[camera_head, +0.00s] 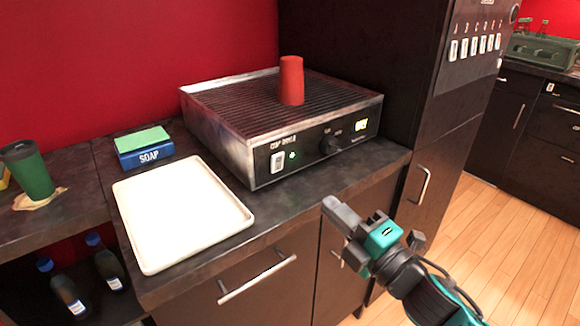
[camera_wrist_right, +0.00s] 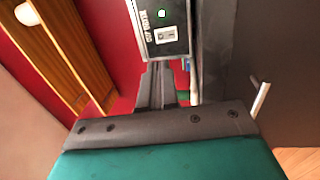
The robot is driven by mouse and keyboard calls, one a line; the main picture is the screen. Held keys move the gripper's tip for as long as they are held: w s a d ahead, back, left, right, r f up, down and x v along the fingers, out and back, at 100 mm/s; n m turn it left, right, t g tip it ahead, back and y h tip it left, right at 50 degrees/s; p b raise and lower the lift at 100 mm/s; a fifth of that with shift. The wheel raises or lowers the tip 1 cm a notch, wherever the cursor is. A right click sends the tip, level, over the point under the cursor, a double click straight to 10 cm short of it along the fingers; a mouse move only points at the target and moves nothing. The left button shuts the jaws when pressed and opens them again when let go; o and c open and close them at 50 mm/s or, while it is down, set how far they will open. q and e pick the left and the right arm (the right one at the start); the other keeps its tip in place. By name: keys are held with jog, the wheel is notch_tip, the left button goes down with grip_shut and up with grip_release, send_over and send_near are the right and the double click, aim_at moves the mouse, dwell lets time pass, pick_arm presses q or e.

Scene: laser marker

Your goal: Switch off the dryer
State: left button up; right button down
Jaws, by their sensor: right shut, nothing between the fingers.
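The dryer (camera_head: 240,135) is a metal box with a ribbed dark top, standing on the dark counter. A red cup (camera_head: 291,80) stands upside down on top. My right gripper (camera_head: 338,212) is shut and empty, in front of and below the panel, apart from it. My left gripper is not in view.
A white tray (camera_head: 182,212) lies on the counter left of the dryer. A blue soap box (camera_head: 146,156) with a green sponge sits behind it. A green cup (camera_head: 30,172) stands far left. A tall dark cabinet (camera_head: 436,130) rises right of the dryer. The wooden floor (camera_head: 500,230) is clear at right.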

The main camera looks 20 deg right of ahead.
aim_at(281, 157)
jog(key=p+x, duration=0.1)
jog(key=x, duration=1.2)
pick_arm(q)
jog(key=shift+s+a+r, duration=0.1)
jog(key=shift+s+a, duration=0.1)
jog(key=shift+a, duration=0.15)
pick_arm(e)
jog(key=shift+w+r, duration=0.1)
jog(key=shift+r, duration=0.1)
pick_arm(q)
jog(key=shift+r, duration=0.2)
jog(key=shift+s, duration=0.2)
pick_arm(e)
jog(key=shift+d, duration=0.1)
